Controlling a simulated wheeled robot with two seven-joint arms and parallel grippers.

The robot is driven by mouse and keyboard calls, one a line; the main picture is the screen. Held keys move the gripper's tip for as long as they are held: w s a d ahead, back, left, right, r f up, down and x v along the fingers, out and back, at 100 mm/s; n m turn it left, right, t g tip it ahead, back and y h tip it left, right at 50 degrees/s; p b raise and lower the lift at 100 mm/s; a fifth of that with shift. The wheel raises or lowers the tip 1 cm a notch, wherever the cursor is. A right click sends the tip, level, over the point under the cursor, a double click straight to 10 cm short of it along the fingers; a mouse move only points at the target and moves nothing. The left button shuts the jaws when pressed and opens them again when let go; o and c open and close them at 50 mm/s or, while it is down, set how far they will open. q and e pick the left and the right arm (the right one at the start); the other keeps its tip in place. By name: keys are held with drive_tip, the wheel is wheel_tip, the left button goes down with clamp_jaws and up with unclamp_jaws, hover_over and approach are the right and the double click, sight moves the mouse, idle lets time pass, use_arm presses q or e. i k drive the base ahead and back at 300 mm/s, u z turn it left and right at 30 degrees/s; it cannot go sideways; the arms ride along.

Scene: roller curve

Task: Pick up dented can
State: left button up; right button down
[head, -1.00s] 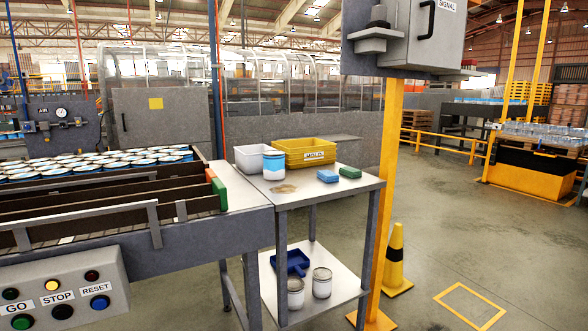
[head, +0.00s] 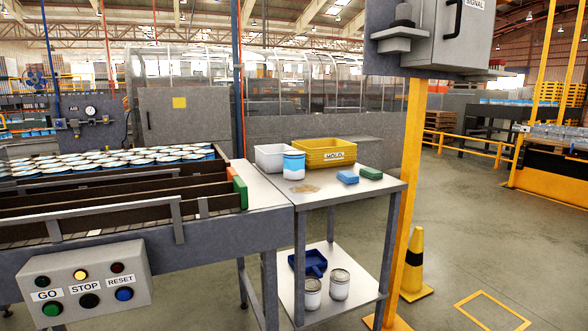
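A blue-and-white can (head: 293,165) stands upright on the small side table (head: 352,196), in front of a white bin; I cannot make out a dent on it at this size. Many similar cans (head: 110,160) with pale lids stand packed on the conveyor (head: 215,228) at the left. Two more cans, one (head: 312,293) and another (head: 340,284), stand on the table's lower shelf. Neither of my grippers is in view.
A yellow HOLD bin (head: 326,153), a white bin (head: 270,156), and blue (head: 347,177) and green (head: 370,173) blocks are on the table. A yellow post (head: 402,200) and cone (head: 415,262) stand right of it. A button panel (head: 88,283) is at front left.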

sight(294, 160)
drive_tip(key=u, duration=0.05)
drive_tip(key=k, duration=0.6)
drive_tip(key=z, duration=0.75)
drive_tip(key=i, duration=1.8)
drive_tip(key=u, duration=0.6)
